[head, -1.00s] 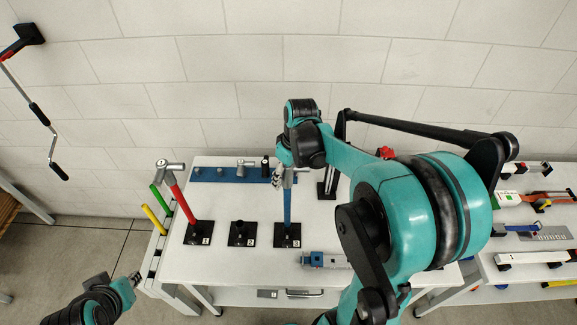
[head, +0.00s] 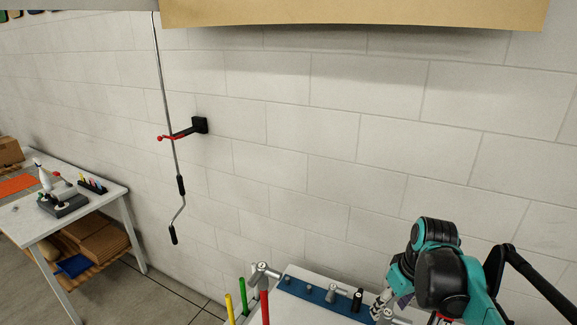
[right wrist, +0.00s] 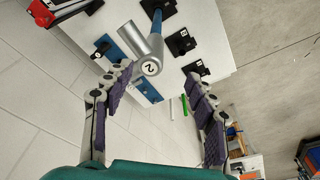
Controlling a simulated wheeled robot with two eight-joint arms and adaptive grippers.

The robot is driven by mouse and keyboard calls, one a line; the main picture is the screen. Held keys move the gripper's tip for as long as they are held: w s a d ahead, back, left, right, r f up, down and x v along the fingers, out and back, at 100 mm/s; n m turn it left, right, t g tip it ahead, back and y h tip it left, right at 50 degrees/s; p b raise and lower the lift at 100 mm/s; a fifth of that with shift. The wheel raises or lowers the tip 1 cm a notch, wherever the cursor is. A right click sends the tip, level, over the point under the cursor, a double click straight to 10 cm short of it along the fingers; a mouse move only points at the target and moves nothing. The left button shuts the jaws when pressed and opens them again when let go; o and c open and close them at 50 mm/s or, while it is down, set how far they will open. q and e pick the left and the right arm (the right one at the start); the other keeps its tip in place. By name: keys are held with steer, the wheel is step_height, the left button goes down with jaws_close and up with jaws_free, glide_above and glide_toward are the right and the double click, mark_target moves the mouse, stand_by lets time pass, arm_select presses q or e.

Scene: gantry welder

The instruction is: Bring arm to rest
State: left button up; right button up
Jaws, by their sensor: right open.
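My right arm comes in at the lower right of the head view, with my right gripper (head: 384,304) low over the white table (head: 283,311), partly hidden by the arm. In the right wrist view the right gripper (right wrist: 160,82) is open, its purple-padded fingers apart and nothing held between them. A silver tool head (right wrist: 141,48) marked 2, on a blue handle (right wrist: 156,25), lies just ahead of the fingertips. I cannot tell whether a finger touches it. My left gripper is out of the frames.
A blue strip with pegs (head: 318,294) lies along the table's back edge by the wall. Yellow (head: 229,309), green (head: 243,297) and red (head: 265,307) handles stand at its left. A hand crank (head: 180,185) hangs on the wall. Another bench (head: 85,212) stands far left.

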steer(key=s+a+f+m+t, duration=0.3)
steer(key=s+a+f+t, duration=0.25)
steer(key=s+a, duration=0.4)
arm_select(q)
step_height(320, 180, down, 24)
steer(key=b, duration=2.3)
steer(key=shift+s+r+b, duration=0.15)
steer(key=shift+b, duration=0.25)
arm_select(e)
step_height(320, 180, down, 24)
steer(key=shift+a+r+h, duration=0.25)
steer(key=shift+a+h, duration=0.05)
steer(key=shift+h, duration=0.1)
steer(key=shift+w, duration=0.1)
